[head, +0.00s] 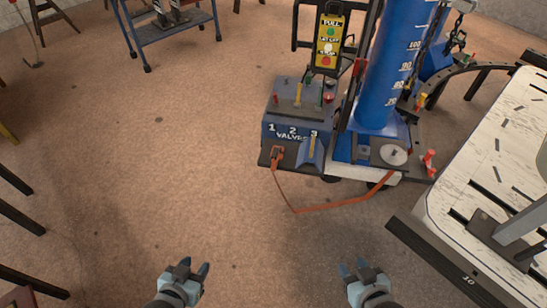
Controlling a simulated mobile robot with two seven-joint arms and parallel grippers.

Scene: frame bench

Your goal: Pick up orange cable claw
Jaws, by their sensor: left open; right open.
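An orange claw-like piece (277,153), which looks like the cable claw, sits at the front left corner of the blue machine's dark ledge. An orange cable (330,206) hangs from it, loops low in front of the machine and rises to the machine's right side. My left gripper (196,264) is open and empty at the bottom of the head view, below and left of the claw. My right gripper (352,264) is open and empty, below and right of the claw. Both are well apart from the claw and cable.
The blue machine (291,133) has a valve panel, a tall blue cylinder (391,75) and a yellow sign (328,42). A red piece (430,162) is at its right. A white-topped table (470,185) fills the right side. A blue cart (172,36) stands behind. The floor at centre left is clear.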

